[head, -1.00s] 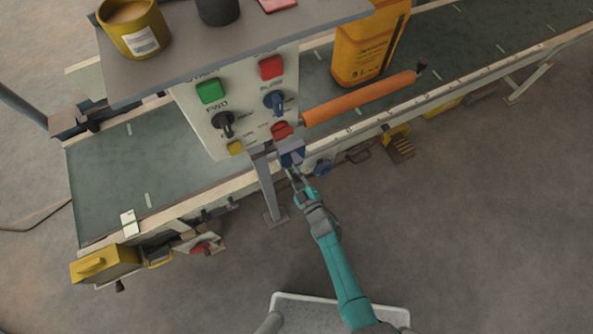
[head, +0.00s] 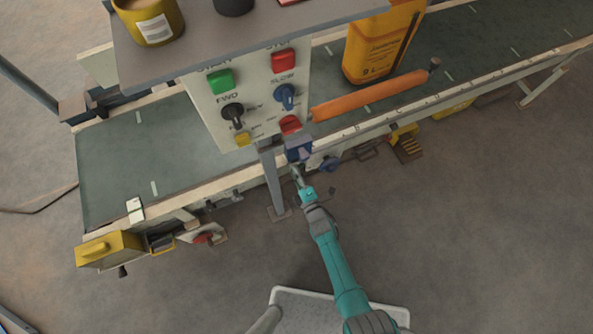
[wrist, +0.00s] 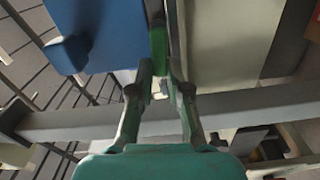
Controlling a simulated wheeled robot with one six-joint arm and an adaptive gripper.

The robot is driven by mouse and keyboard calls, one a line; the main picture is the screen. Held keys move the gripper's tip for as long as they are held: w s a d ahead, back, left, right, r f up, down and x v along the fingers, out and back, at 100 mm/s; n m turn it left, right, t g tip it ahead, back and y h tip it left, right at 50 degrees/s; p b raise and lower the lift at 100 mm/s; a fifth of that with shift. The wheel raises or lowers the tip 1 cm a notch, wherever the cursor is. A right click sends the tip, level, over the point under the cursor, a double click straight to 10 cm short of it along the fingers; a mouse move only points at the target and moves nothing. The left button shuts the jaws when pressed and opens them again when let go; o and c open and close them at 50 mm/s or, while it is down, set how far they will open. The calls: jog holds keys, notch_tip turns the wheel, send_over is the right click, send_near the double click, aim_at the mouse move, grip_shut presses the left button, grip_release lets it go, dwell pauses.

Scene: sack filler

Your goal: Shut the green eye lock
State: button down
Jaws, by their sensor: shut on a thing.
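A narrow green piece (wrist: 159,46), which looks like the green eye lock, stands upright at my fingertips in the wrist view, beside a large blue box (wrist: 104,32). My gripper (wrist: 161,72) is shut on this green piece. In the head view my gripper (head: 297,172) is just below the small blue box (head: 298,150) under the control panel. I cannot make out the green lock in the head view.
The control panel (head: 220,112) with buttons and knobs hangs above my gripper. A conveyor (head: 120,170) runs behind it. An orange bar (head: 370,97) and an orange-yellow container (head: 372,50) are to the right. A grey post (head: 272,180) stands close left of my gripper.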

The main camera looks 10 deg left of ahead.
jog(key=shift+f+n, duration=0.2)
jog(key=shift+n, duration=0.4)
jog(key=shift+f, duration=0.1)
jog(key=c, duration=1.1)
grip_release()
jog(key=v, duration=1.2)
